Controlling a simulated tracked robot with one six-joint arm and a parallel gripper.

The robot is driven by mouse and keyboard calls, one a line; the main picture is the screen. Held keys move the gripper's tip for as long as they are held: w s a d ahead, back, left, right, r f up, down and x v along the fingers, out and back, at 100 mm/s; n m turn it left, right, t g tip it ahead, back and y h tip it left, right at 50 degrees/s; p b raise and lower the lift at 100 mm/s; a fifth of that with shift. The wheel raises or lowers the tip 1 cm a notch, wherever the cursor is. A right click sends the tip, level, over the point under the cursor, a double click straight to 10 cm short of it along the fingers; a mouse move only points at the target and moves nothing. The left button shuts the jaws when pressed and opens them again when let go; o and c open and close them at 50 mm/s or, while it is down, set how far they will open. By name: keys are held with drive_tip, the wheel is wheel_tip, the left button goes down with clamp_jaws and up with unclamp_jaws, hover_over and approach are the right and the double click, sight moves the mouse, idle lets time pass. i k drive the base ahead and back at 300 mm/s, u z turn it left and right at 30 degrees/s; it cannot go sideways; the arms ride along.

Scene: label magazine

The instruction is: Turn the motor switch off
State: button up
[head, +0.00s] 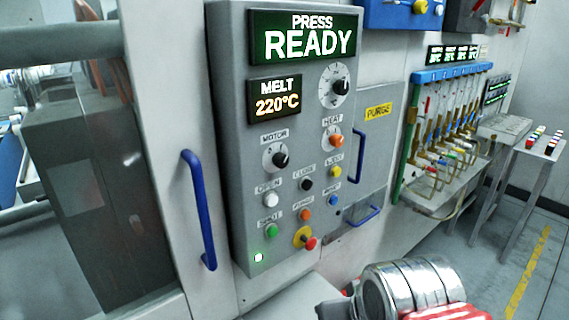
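The motor switch (281,160) is a black rotary knob on a round pale dial, under the label MOTOR. It sits at the middle left of the grey press control panel (228,120). Its exact pointer direction is too small to read. Nothing covers the switch. A silver and red part of my arm shows at the bottom right, below and apart from the panel. My gripper's fingers do not show.
A READY display (308,38) and a MELT 220°C display (275,99) sit above the switch. A HEAT knob (334,141) and several coloured buttons are close by. A blue door handle (200,208) stands out left of the panel. Open floor lies at right.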

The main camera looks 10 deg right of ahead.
sight(280, 160)
drive_tip(key=u, duration=0.2)
drive_tip(key=k, duration=0.9)
drive_tip(key=u, duration=0.8)
drive_tip(key=i, duration=1)
